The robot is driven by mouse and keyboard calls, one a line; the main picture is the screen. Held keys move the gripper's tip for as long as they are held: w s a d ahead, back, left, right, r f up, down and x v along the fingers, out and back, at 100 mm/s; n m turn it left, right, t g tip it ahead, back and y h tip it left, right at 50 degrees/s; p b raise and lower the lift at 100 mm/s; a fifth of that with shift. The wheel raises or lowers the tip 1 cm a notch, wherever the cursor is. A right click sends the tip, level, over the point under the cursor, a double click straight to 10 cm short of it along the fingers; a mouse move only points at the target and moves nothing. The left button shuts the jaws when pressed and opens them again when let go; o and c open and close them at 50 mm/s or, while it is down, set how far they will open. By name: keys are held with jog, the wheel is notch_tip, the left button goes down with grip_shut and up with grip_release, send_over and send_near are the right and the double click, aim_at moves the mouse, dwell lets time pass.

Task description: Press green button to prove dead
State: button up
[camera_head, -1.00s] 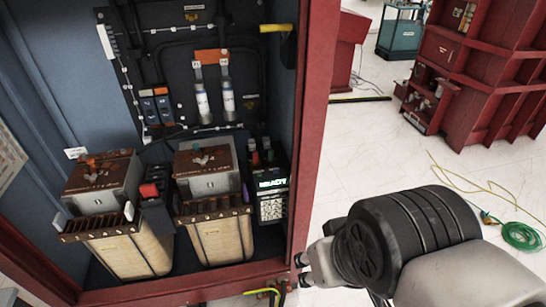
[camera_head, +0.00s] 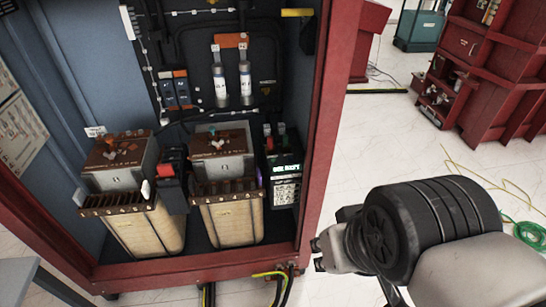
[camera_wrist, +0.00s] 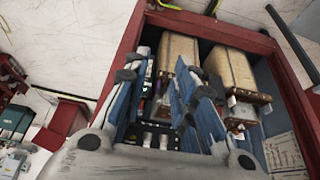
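A black handheld-like unit (camera_head: 284,186) with a lit green display (camera_head: 286,169) and a pale keypad (camera_head: 285,193) stands at the right inside the open cabinet. Small red and green parts (camera_head: 281,130) stick up at its top; I cannot tell whether one is the green button. The display text is too blurred to read surely. My gripper (camera_wrist: 165,84) shows in the wrist view with its two blue-padded fingers apart and nothing visible between them. It points toward the cabinet and its fingers partly cover the interior. The head view shows my wrist outside the cabinet's right post.
The red cabinet frame (camera_head: 321,140) bounds the opening. Two transformer-like units (camera_head: 146,232) (camera_head: 229,222) stand inside, with a red-topped block (camera_head: 173,168) between them. Two fuses (camera_head: 245,82) hang behind.

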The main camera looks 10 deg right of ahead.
grip_shut()
dwell(1.3)
